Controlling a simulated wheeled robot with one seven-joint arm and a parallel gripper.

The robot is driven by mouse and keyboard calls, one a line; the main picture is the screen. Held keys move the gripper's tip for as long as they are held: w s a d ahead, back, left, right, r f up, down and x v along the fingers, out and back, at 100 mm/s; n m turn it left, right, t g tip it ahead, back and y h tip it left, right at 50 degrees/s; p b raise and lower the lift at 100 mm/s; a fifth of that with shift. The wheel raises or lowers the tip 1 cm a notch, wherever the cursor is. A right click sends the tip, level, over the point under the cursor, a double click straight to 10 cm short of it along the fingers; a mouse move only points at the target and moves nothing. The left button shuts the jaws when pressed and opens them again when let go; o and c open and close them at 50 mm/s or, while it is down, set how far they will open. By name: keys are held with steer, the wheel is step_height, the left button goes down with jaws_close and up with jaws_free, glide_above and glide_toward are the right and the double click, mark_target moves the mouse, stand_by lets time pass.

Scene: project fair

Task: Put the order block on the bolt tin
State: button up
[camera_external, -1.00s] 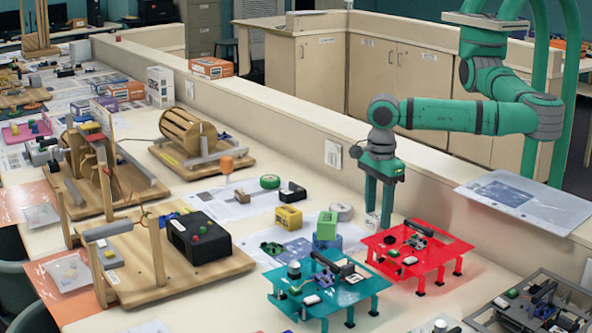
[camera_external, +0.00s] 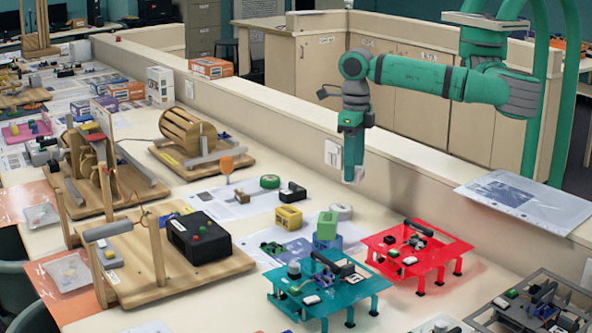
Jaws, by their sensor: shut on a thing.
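My gripper (camera_external: 352,176) hangs pointing down above the table, in front of the low wall. It is shut on a small pale thing (camera_external: 349,180), mostly hidden by the fingers; it appears to be the order block, though its markings are too small to read. A round grey thing (camera_external: 341,212), possibly the bolt tin, sits on the table below and slightly left of my gripper. The held thing is clear of it, with a gap between them.
A green block (camera_external: 326,224) on a blue block (camera_external: 325,242) and a yellow block (camera_external: 288,218) stand near the grey thing. A red stand (camera_external: 437,258) and a teal stand (camera_external: 341,293) are in front. The low wall (camera_external: 395,166) runs behind.

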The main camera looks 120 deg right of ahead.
steer(key=d+m, duration=0.5)
steer(key=m, duration=0.1)
glide_above(341, 207)
step_height(341, 207, down, 4)
steer(key=shift+s+d+f, duration=0.1)
steer(key=shift+d, duration=0.05)
steer(key=shift+f, duration=2.35)
steer(key=shift+f, duration=0.1)
steer(key=o, duration=1.1)
steer(key=shift+c, duration=0.2)
step_height(341, 207, up, 12)
